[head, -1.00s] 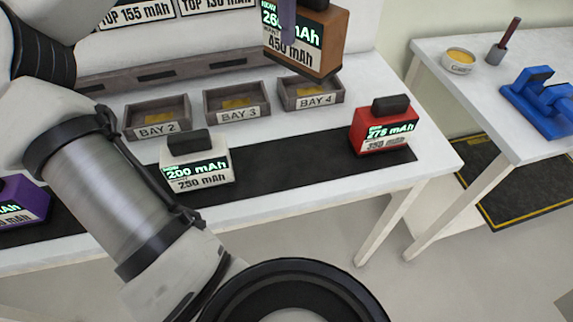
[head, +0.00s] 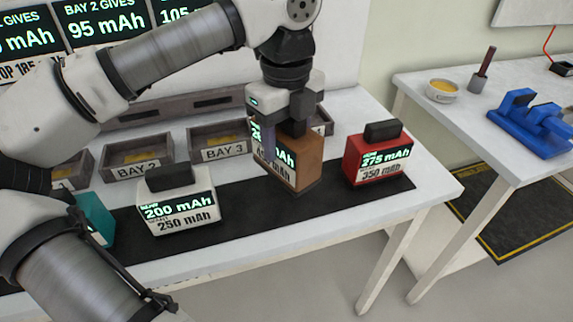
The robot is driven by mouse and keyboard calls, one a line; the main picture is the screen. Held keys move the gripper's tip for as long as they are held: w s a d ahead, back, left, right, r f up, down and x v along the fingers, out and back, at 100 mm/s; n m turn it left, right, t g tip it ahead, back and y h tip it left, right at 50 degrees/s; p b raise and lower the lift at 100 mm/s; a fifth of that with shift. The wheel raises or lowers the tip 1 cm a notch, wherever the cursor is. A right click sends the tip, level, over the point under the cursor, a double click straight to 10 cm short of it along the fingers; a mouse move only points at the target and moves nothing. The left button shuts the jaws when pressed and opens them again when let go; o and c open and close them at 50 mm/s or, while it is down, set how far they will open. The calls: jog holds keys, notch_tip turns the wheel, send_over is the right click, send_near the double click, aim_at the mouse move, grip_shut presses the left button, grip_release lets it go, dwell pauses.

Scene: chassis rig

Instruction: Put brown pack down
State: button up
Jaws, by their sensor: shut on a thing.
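The brown pack (head: 306,162) is upright at the black mat (head: 232,200), between the white pack and the red pack. Its lit front label is partly hidden by a gripper finger. My gripper (head: 285,140) is shut on the top of the brown pack from above. The pack's base looks at or very near the mat; I cannot tell whether it touches.
A white pack (head: 178,205) reading 200 mAh stands to the left and a red pack (head: 376,158) reading 275 mAh close on the right. A teal pack (head: 98,222) is partly hidden by my arm. Bay trays (head: 222,152) line the back.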

jog(key=shift+f, duration=3.3)
jog(key=shift+f, duration=0.1)
jog(key=o, duration=1.4)
jog(key=shift+o, duration=0.2)
notch_tip(320, 180, up, 12)
jog(key=shift+r, duration=0.15)
